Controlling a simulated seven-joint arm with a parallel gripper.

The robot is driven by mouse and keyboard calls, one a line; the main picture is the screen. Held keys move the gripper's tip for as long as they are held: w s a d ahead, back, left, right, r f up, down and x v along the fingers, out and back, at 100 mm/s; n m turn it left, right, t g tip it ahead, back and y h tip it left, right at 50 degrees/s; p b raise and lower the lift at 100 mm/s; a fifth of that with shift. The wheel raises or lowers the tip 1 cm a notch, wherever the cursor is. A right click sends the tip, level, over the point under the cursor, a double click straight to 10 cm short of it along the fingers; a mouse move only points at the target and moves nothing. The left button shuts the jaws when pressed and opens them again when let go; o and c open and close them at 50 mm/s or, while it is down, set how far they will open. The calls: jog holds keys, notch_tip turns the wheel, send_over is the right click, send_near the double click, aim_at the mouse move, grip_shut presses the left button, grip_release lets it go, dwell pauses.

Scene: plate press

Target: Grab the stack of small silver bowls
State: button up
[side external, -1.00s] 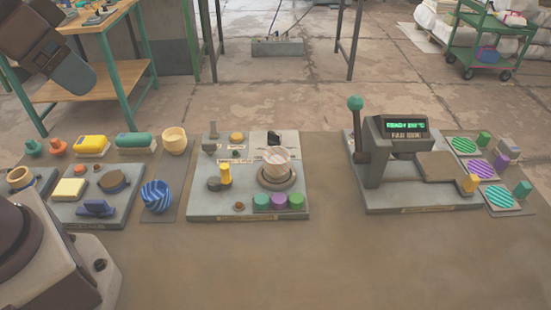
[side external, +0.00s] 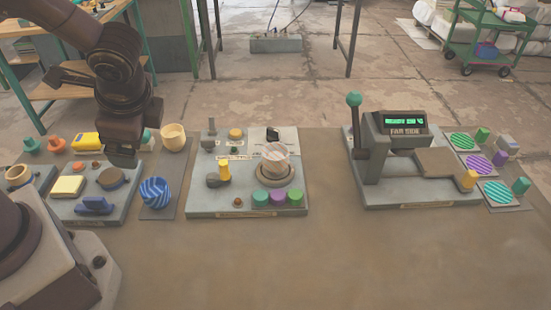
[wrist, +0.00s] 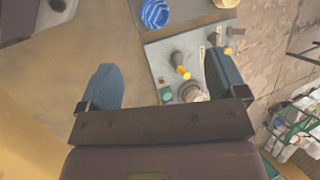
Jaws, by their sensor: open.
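No stack of small silver bowls can be made out in either view. The bowl-like things I see are a blue striped bowl (side external: 155,192) on a dark mat, a cream cup (side external: 173,137) behind it, and a pale striped cup (side external: 275,158) on a round seat of the middle panel. My gripper (side external: 122,160) hangs over the back of the left panel, left of the blue bowl. In the wrist view my gripper (wrist: 163,82) is open with nothing between its fingers. The blue striped bowl (wrist: 155,14) shows at the top there.
The left panel (side external: 70,213) carries a yellow block and a blue handle. The middle panel (side external: 215,205) has a yellow knob and coloured buttons. A press (side external: 385,150) with a tall lever stands at right, beside striped discs (side external: 498,191). The table front is clear.

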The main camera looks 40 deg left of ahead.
jog(key=w+f+m+t+y, duration=0.1)
jog(key=w+f+m+y, duration=0.2)
jog(key=f+m, duration=0.15)
jog(key=m+t+h, duration=0.4)
jog(key=m+t, duration=0.7)
jog(key=m, duration=0.8)
send_near(274, 154)
jog(key=shift+n, duration=0.25)
jog(key=x, duration=1.2)
jog(key=shift+s, duration=0.1)
jog(key=c, duration=1.1)
